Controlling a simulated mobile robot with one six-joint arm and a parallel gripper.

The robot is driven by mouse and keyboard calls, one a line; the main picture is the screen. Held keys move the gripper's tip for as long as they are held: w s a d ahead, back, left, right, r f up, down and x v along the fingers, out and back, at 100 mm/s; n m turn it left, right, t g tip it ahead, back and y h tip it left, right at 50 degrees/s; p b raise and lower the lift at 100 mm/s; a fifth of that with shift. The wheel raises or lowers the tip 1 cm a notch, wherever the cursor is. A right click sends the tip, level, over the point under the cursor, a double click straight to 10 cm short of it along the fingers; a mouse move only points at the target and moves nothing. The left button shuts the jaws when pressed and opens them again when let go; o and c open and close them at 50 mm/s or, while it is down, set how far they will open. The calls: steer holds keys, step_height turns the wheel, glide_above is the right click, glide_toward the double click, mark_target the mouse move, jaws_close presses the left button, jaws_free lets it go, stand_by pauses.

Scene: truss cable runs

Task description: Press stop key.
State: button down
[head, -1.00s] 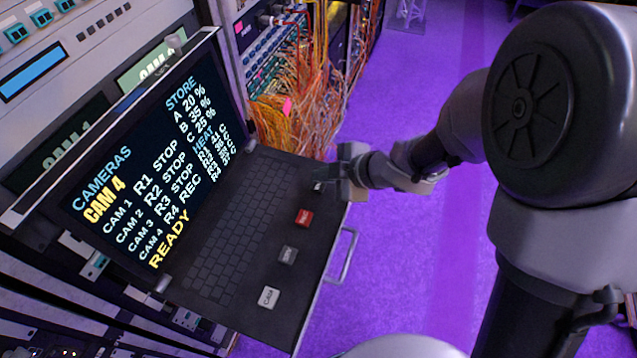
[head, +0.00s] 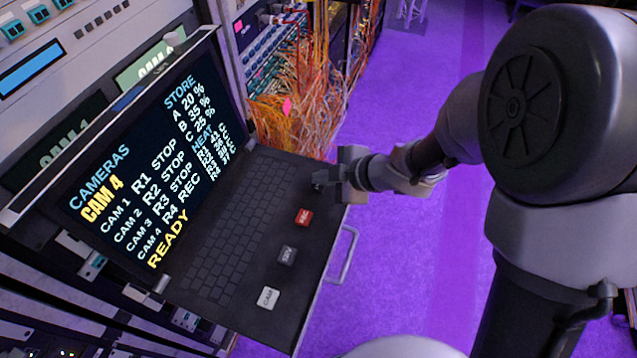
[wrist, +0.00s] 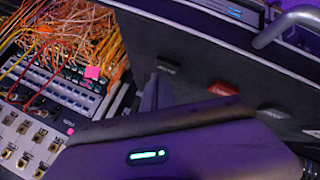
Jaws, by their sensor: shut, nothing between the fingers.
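The drawer keyboard panel (head: 262,235) carries a column of square keys along its right side. The far dark key, beside my gripper, is mostly hidden by the fingers in the head view; its label is unreadable. A red key (head: 303,217) is nearer, also seen in the wrist view (wrist: 222,88). Then come a dark grey key (head: 287,255) and a white CAM key (head: 268,297). My gripper (head: 322,181) is shut and empty, its tips at the far dark key. I cannot tell whether they touch it. The screen (head: 150,170) shows CAM 4, R4 REC and READY.
Orange cables (head: 290,115) hang from the rack behind the panel's far end. A metal handle (head: 343,257) sticks out from the panel's right edge. The purple floor (head: 400,270) to the right is clear.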

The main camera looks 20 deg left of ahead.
mark_target(322, 187)
steer(key=shift+f, duration=0.25)
stand_by(0.5)
steer(key=shift+r+p, duration=0.8)
step_height(322, 187, up, 5)
steer(key=p, duration=0.5)
steer(key=shift+r, duration=0.1)
stand_by(1.5)
